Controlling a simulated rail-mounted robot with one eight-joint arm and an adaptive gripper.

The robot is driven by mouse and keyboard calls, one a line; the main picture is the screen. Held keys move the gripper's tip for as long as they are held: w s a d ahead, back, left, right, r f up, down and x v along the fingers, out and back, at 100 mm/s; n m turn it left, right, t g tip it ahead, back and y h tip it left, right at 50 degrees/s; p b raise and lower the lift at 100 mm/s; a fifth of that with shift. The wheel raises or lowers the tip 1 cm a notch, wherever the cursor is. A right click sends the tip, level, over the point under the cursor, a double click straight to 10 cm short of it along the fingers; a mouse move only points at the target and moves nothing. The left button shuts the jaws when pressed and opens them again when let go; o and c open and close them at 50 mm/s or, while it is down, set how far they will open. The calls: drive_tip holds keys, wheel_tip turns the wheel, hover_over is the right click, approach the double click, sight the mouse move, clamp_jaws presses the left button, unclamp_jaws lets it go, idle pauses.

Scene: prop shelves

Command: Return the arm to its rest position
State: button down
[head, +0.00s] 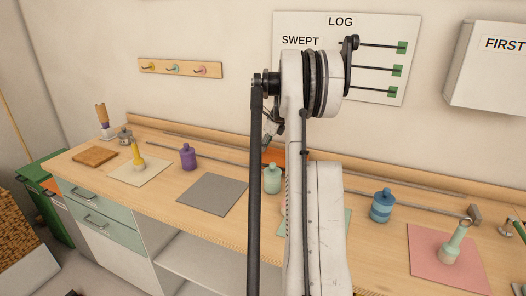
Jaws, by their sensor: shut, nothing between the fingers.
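My arm (318,225) rises through the middle of the head view as a white link with a dark rod on its left. It ends at the top in a large joint with dark bands, in front of the wall board. I cannot make out my gripper or its fingertips; small dark parts show beside the joint, but I cannot tell what they are. The arm hides part of the bench behind it, including most of a green mat (340,222).
The wooden bench (160,185) carries a purple jar (188,157), a pale green jar (272,178), a blue jar (382,206), a grey mat (212,195) and a pink mat (430,270) with a green bottle-like prop (452,245). A white wall box (488,70) hangs at right.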

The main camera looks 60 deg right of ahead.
drive_tip(key=p+v, duration=0.1)
drive_tip(key=v, duration=0.4)
drive_tip(key=shift+s+r+p, duration=0.1)
drive_tip(key=shift+r+p, duration=0.25)
drive_tip(key=shift+p, duration=0.05)
